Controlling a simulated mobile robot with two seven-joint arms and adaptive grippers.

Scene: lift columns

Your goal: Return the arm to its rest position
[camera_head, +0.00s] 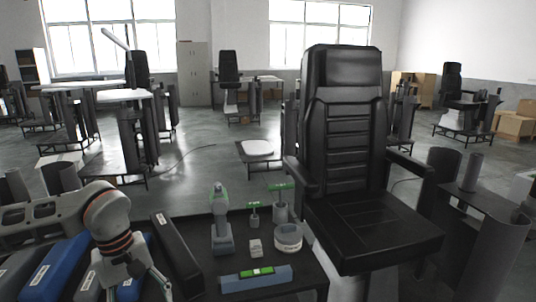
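My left arm comes in from the left, bent at an orange-ringed joint, with its wrist pointing down over a row of long cases. My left gripper (158,283) is at the lower left above these cases, partly cut off by the bottom edge. Only a thin dark finger part with a greenish tip shows, so its opening is unclear. I see nothing clearly held in it. My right arm and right gripper are out of view.
Long black (176,256) and blue (48,270) cases lie near the arm. On the dark table stand a grey-green drill-like tool (221,228), a round container (288,237), a small white box (255,247) and a blue-grey block (256,280). A black chair (345,130) stands right.

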